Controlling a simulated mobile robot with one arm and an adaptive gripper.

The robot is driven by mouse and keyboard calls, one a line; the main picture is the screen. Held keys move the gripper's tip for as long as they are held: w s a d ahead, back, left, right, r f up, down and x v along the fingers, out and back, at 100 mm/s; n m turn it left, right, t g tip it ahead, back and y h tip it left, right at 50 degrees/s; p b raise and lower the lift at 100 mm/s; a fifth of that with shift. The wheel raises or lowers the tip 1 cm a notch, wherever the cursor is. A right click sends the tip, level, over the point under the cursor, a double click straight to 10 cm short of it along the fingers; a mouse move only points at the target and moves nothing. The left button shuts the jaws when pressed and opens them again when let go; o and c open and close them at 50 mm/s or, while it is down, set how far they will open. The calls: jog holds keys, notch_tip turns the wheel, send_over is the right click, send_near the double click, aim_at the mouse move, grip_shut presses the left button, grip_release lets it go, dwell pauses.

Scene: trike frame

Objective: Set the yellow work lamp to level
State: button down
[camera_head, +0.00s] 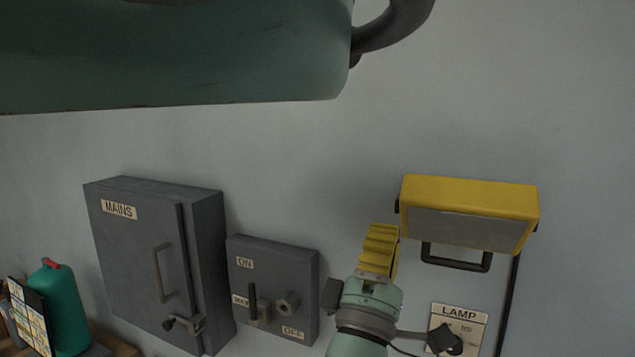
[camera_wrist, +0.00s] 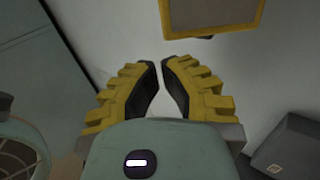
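The yellow work lamp (camera_head: 470,193) is mounted on the wall at the right. Its yellow top and grey front panel (camera_head: 462,227) show, and a dark loop handle (camera_head: 456,264) hangs below. I cannot tell its exact tilt. In the wrist view the lamp (camera_wrist: 258,24) shows at the top, beyond my fingertips. My gripper (camera_head: 382,232) is just left of the lamp and apart from it. In the wrist view the yellow ribbed fingers of my gripper (camera_wrist: 161,64) are almost together, with a narrow gap and nothing between them.
A plate marked LAMP (camera_head: 472,318) with a dark knob (camera_head: 445,341) is below the lamp. A grey ON/OFF box (camera_head: 290,265) and a grey MAINS cabinet (camera_head: 135,250) are at the left. A green bottle (camera_head: 62,305) stands lower left. The wall above the lamp is clear.

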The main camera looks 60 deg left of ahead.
jog(key=shift+p+x, duration=1.55)
jog(key=shift+x, duration=1.15)
